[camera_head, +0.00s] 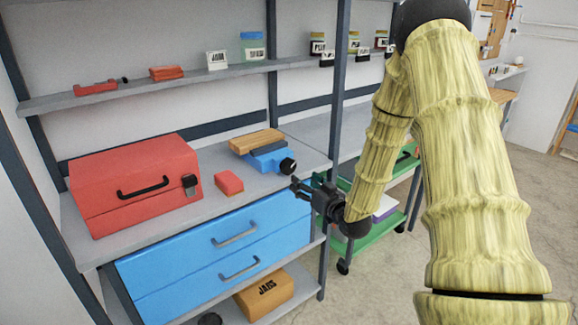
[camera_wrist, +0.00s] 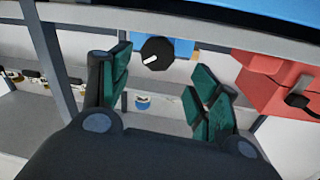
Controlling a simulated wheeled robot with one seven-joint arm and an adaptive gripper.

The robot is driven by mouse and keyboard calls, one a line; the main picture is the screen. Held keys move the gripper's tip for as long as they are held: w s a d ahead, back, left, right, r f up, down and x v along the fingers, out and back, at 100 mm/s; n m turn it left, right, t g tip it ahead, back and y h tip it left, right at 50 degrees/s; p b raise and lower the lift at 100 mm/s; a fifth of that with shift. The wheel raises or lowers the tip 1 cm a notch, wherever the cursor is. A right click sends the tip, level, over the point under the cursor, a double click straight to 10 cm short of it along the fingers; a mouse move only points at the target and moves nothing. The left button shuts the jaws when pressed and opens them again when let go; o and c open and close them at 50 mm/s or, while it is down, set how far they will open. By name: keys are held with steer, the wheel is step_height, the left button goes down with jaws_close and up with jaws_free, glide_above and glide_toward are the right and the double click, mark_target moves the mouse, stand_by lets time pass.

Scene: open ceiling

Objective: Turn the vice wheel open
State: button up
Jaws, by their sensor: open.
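The blue vice (camera_head: 262,160) sits on the workbench top near its right end, with a wooden block and a dark piece on it. Its round black wheel (camera_head: 288,166) faces my gripper. In the wrist view the wheel (camera_wrist: 158,54) is a black knob with a white mark, in front of the blue vice body (camera_wrist: 184,47). My gripper (camera_head: 298,188) is open and empty, just right of and below the wheel in the head view. In the wrist view my gripper (camera_wrist: 157,78) has its fingers spread, with the wheel showing between them and apart from both.
A red toolbox (camera_head: 135,180) and a small red block (camera_head: 229,183) share the workbench (camera_head: 205,213). Blue drawers (camera_head: 215,250) are below. A dark shelf post (camera_head: 337,90) stands behind my gripper. A green cart (camera_head: 378,232) is at right. Open floor lies in front.

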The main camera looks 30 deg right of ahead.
mark_target(290, 168)
steer(key=w, duration=0.7)
steer(key=w+p, duration=0.1)
steer(key=w, duration=0.3)
steer(key=shift+d+r, duration=0.25)
steer(key=shift+d, duration=0.05)
